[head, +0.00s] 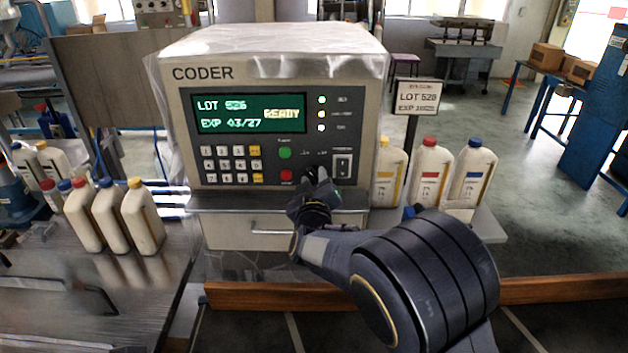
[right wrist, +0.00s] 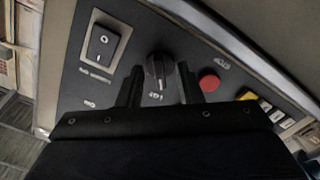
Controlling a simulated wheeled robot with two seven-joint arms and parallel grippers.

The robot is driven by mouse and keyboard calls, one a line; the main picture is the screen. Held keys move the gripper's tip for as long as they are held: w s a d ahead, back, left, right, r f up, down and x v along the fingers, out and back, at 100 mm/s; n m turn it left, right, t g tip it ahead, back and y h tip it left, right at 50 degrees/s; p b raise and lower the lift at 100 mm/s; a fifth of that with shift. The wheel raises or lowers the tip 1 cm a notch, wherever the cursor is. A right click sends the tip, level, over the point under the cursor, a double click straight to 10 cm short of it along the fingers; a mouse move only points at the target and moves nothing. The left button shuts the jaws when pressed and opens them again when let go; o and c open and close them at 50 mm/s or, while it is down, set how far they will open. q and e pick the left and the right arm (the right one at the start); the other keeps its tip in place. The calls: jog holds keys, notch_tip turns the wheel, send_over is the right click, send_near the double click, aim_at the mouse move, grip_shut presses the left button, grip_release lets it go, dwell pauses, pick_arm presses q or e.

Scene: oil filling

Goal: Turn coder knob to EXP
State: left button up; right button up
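The coder (head: 285,115) is a beige box with a screen that reads LOT 526, EXP 03/27 and READY. My right gripper (head: 316,180) is at the coder's panel and hides most of the knob in the head view. In the right wrist view its two fingers (right wrist: 158,84) stand apart on either side of the knob, with gaps between. My left gripper is in neither view.
A red button (right wrist: 208,82) and a rocker switch (right wrist: 102,42) flank the knob. A keypad (head: 231,164) is on the panel's left. A sign reading LOT 528 (head: 416,97) stands to the right, above several white bottles (head: 428,172). More bottles (head: 112,214) stand at left.

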jog(key=shift+c, duration=0.4)
grip_shut()
